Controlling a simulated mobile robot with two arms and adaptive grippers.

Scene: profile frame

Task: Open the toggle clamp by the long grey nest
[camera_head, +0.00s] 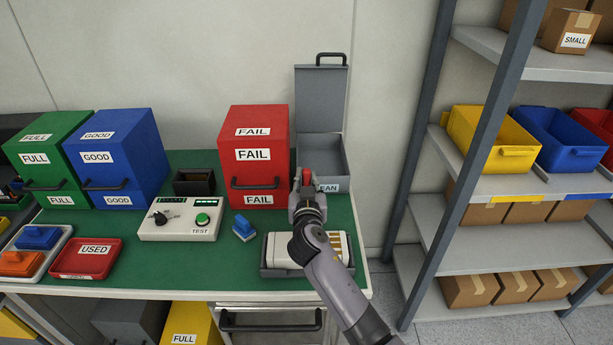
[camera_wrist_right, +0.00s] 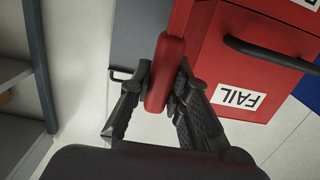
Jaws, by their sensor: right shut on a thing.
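The long grey nest (camera_head: 263,262) lies at the front right of the green bench top and holds a cream part (camera_head: 283,249) with gold strips. My right gripper (camera_head: 307,190) is above the nest's far side, shut on the red clamp handle (camera_head: 308,178). In the right wrist view, the red handle (camera_wrist_right: 158,88) sits between the two dark fingers of the gripper (camera_wrist_right: 160,80). The rest of the toggle clamp is hidden behind my gripper and arm in the head view. My left gripper is not in view.
A red FAIL box (camera_head: 258,155) stands just left of my right gripper. An open grey bin (camera_head: 330,150) with a raised lid stands behind it. A test box (camera_head: 180,219) and a small blue part (camera_head: 243,228) lie to the left. Shelves (camera_head: 480,240) stand to the right.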

